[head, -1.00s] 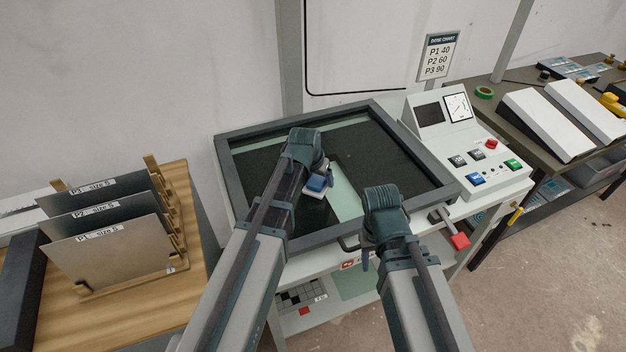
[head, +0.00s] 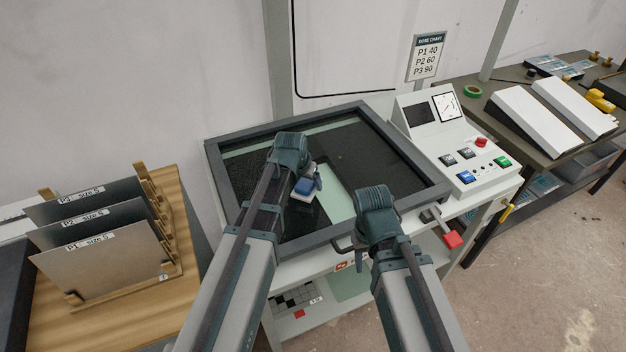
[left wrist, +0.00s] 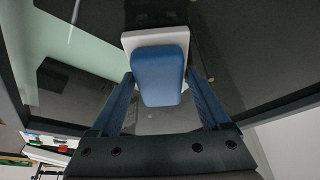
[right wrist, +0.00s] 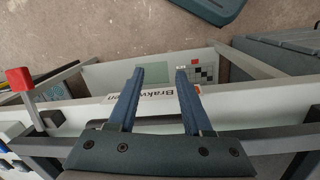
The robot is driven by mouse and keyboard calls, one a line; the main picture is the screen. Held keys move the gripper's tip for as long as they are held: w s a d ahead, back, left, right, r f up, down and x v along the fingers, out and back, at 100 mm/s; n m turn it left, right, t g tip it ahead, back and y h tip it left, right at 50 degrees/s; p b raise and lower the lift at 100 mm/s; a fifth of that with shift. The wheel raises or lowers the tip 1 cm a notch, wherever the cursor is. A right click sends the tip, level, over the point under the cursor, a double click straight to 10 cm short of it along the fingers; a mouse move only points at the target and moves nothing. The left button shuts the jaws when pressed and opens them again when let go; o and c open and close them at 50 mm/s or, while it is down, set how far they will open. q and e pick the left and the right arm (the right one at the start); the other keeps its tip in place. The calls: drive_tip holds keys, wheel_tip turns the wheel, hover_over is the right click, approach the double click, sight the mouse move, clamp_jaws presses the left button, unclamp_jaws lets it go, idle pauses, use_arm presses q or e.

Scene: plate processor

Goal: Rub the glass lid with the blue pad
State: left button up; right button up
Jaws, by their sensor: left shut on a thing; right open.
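The glass lid (head: 385,165) lies closed in a dark grey frame on the machine, dark glass with pale strips showing. The blue pad (head: 305,187) has a blue grip on a white base. My left gripper (head: 300,180) is shut on the pad over the left middle of the glass. In the left wrist view the pad (left wrist: 158,75) sits between the two fingers, its white base at or close to the glass; contact cannot be made out. My right gripper (right wrist: 158,80) is open and empty, near the lid's front edge and its handle.
A control panel (head: 455,135) with buttons and a dial stands right of the lid. A lever with a red knob (head: 453,239) sticks out at the front right. A wooden rack (head: 120,285) with several labelled plates stands left. A side bench (head: 520,80) is at the right.

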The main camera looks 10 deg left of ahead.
use_arm(q)
drive_tip(key=shift+s+a, duration=0.4)
drive_tip(key=shift+a, duration=0.15)
drive_tip(key=shift+r, duration=0.15)
wheel_tip(320, 180, up, 6)
drive_tip(key=p, duration=0.6)
wheel_tip(320, 180, up, 3)
drive_tip(key=p, duration=0.3)
